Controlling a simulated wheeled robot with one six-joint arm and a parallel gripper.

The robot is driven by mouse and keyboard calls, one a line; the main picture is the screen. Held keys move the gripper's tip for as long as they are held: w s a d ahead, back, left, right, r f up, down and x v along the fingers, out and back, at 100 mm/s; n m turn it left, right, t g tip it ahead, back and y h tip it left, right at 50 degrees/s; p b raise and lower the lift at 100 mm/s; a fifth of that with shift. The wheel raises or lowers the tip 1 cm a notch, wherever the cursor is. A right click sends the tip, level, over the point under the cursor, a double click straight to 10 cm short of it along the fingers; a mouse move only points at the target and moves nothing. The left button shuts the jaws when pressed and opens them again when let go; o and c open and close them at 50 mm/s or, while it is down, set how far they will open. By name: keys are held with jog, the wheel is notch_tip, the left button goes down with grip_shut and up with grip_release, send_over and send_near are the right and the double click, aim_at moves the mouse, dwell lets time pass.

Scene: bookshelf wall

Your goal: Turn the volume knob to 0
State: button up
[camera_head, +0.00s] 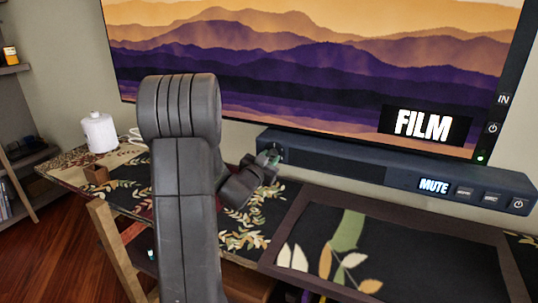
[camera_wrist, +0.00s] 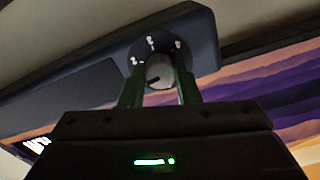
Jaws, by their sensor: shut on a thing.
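The volume knob (camera_wrist: 160,71) is a small round light-grey knob with a dark pointer mark. It sits on a dark round dial with white marks at the end of the soundbar (camera_wrist: 90,88). My gripper (camera_wrist: 158,76) has one finger on each side of the knob and is shut on it. In the head view, my gripper (camera_head: 268,160) is at the left end of the soundbar (camera_head: 350,170) and hides the knob. The soundbar's display (camera_head: 434,186) reads "MUTE".
A large TV (camera_head: 300,60) showing mountains and "FILM" is above the soundbar. A dark patterned cabinet top (camera_head: 255,215) lies below, with a framed panel (camera_head: 380,250) in front. A white lidded container (camera_head: 99,133) stands at the left. Shelves (camera_head: 20,130) are at the far left.

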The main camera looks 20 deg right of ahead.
jog(key=n+p, duration=0.2)
jog(key=n, duration=0.1)
jog(key=shift+n, duration=0.4)
jog(key=n+p, duration=0.2)
jog(key=n, duration=0.2)
jog(key=shift+n, duration=0.3)
jog(key=n+p, duration=0.2)
jog(key=n, duration=0.2)
jog(key=shift+n+p, duration=0.7)
jog(key=shift+n, duration=1.1)
jog(key=o, duration=1)
